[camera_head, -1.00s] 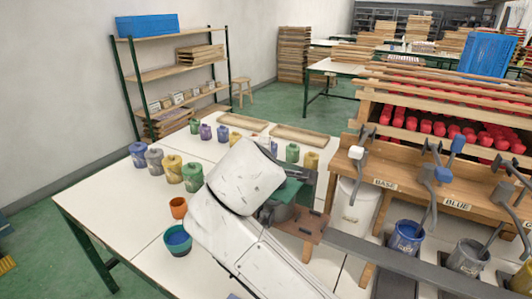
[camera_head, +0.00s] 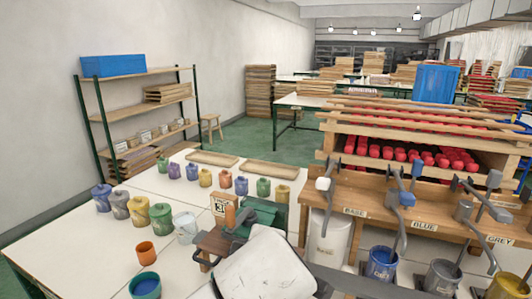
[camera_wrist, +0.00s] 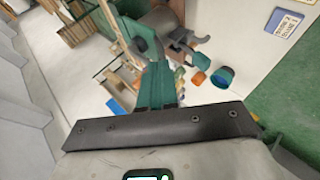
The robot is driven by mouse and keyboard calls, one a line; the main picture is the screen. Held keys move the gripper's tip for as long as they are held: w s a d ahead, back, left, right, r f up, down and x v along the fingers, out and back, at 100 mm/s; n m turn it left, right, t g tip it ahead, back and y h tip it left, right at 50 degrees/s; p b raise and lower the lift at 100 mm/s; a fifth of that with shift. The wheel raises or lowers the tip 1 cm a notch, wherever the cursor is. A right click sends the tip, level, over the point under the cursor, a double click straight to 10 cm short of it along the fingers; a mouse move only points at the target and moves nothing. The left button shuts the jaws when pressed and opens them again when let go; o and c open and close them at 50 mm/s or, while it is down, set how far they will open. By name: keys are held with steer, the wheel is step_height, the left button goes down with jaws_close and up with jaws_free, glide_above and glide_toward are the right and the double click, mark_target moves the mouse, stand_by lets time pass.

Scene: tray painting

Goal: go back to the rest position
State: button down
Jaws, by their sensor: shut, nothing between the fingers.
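My gripper (camera_head: 212,245) is over the white work table, in front of the small paint pots, and its fingers are shut and empty. My pale arm link fills the bottom middle of the head view and hides part of the table. My gripper also shows in the wrist view (camera_wrist: 178,32), with its green part at the middle. An orange cup (camera_head: 146,253) and a teal bowl with blue paint (camera_head: 145,285) stand on the table left of my gripper. In the wrist view the orange cup (camera_wrist: 198,78) and teal bowl (camera_wrist: 222,77) appear beyond the fingers.
Several paint pots (camera_head: 160,217) and two wooden trays (camera_head: 270,169) stand behind. A wooden dispenser rack (camera_head: 400,215) with buckets is at right. The table's left front (camera_head: 70,258) is clear.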

steer(key=s+d+f+m+g, duration=0.2)
steer(key=s+d+f+m, duration=0.25)
steer(key=d+f, duration=0.45)
steer(key=s+d+f+m+g, duration=0.35)
steer(key=s+d+f, duration=0.25)
steer(key=f, duration=0.5)
steer(key=s+d+f+m+g, duration=0.1)
steer(key=s+d+f+m, duration=0.1)
steer(key=s+d+f, duration=0.2)
steer(key=s+d+f+m+g+h, duration=0.1)
steer(key=s+d+f+m, duration=0.2)
steer(key=s+d, duration=0.3)
steer(key=s+d+f+m+g, duration=0.1)
steer(key=s+d+f+m, duration=0.2)
steer(key=s, duration=0.9)
steer(key=shift+d+f, duration=0.95)
steer(key=shift+d, duration=0.1)
steer(key=shift+g, duration=0.25)
